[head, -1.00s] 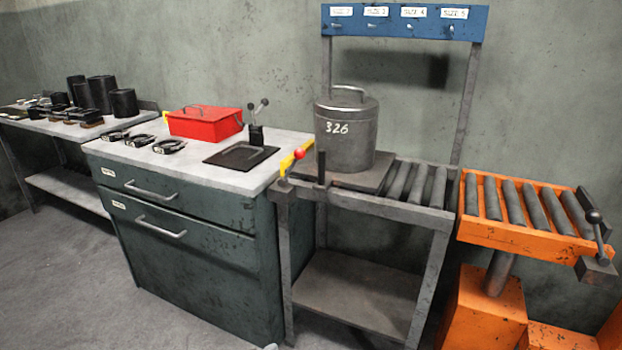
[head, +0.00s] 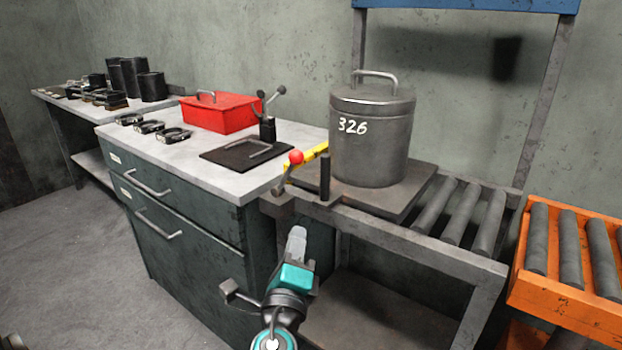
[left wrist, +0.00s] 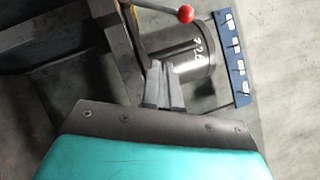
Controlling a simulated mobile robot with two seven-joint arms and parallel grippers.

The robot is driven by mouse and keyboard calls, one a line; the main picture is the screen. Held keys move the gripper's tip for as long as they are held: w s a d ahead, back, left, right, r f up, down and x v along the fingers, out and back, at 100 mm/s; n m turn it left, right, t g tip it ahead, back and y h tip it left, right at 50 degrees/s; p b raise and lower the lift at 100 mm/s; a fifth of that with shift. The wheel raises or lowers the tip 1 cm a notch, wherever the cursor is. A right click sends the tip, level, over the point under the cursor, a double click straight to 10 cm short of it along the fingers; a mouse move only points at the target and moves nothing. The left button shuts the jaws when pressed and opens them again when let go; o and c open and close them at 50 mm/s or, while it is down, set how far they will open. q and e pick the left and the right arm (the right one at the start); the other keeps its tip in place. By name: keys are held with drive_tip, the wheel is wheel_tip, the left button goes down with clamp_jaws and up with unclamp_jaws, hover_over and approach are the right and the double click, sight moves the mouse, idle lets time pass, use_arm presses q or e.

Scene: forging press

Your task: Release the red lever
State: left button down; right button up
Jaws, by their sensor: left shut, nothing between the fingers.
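The red lever is a thin metal rod topped by a red ball (head: 296,157), at the front left corner of the roller stand. Its rod leans up and to the right, beside a yellow bar (head: 312,154). My left gripper (head: 297,236) is below the ball in the head view, apart from it, with its fingers shut and empty. In the left wrist view the fingers (left wrist: 164,86) point toward the stand, and the red ball (left wrist: 185,13) shows beyond them, near the top edge. My right gripper is not in view.
A grey canister marked 326 (head: 372,137) stands on a plate on the roller stand (head: 420,248), behind the lever. A short dark post (head: 325,178) rises just right of the lever. A drawer cabinet (head: 190,225) is on the left; an orange roller table (head: 565,295) is on the right.

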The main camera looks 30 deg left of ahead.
sight(287, 172)
use_arm(q)
drive_tip(key=shift+w+r, duration=0.4)
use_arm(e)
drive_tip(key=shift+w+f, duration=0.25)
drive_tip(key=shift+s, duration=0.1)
use_arm(q)
drive_tip(key=s+a+r+p+x, duration=0.1)
drive_tip(key=a+p+x, duration=0.1)
drive_tip(key=x, duration=1)
drive_tip(key=shift+a+r, duration=0.3)
drive_tip(key=shift+r, duration=0.1)
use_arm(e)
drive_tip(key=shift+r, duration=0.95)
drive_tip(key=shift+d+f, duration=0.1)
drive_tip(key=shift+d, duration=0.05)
use_arm(q)
drive_tip(key=shift+w+r, duration=0.1)
drive_tip(key=shift+w, duration=0.05)
